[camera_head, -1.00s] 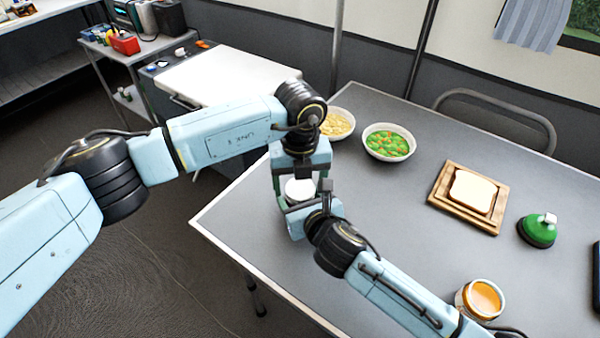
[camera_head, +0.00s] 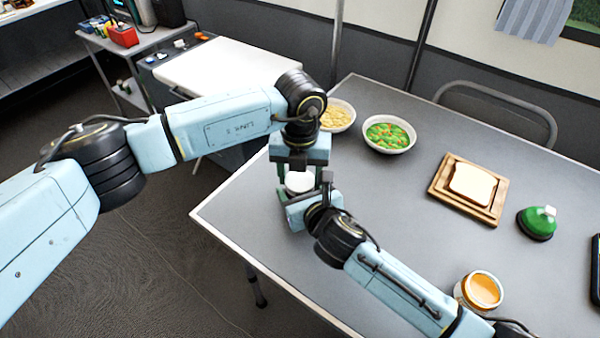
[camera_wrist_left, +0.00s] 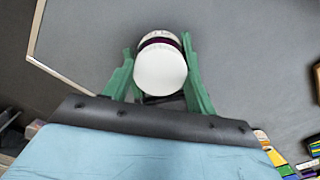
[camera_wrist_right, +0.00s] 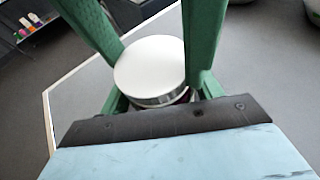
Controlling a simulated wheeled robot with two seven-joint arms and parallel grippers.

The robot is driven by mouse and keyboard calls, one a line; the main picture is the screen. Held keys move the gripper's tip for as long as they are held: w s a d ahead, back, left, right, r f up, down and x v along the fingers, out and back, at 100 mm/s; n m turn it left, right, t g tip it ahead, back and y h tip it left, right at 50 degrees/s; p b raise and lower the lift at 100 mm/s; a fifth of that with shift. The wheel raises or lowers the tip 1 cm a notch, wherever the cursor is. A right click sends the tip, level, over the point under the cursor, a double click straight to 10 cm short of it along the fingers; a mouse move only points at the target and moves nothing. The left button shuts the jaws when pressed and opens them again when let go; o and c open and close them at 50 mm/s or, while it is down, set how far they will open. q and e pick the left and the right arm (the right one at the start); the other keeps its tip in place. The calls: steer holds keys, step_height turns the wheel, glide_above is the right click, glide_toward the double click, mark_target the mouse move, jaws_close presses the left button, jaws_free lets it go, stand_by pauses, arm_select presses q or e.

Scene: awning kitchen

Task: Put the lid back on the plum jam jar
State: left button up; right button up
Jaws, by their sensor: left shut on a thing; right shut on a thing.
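The plum jam jar shows in the left wrist view (camera_wrist_left: 160,37) as a pale label and a dark purple band, and as a purple sliver in the right wrist view (camera_wrist_right: 184,98). The white lid (camera_head: 299,182) is directly over its mouth, also seen in the right wrist view (camera_wrist_right: 150,68). I cannot tell whether it is fully seated. My left gripper (camera_head: 300,174) reaches down from above, its green fingers shut on the lid's sides. My right gripper (camera_wrist_right: 160,96) is shut on the jar from the side, below the lid; its fingers are mostly hidden in the head view.
The grey table (camera_head: 400,240) is clear around the jar. Two bowls (camera_head: 389,134) (camera_head: 337,115) stand behind. A board with bread (camera_head: 437,187), a green-domed item (camera_head: 536,223) and an orange-filled jar (camera_head: 481,291) are to the right, the jar close to my right arm.

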arm_select(q)
steer(key=o, duration=1.1)
steer(key=shift+r, duration=0.15)
step_height(320, 180, up, 4)
steer(key=shift+r, duration=0.1)
steer(key=shift+c, duration=0.5)
steer(key=shift+r+n, duration=1.5)
steer(key=shift+r, duration=0.3)
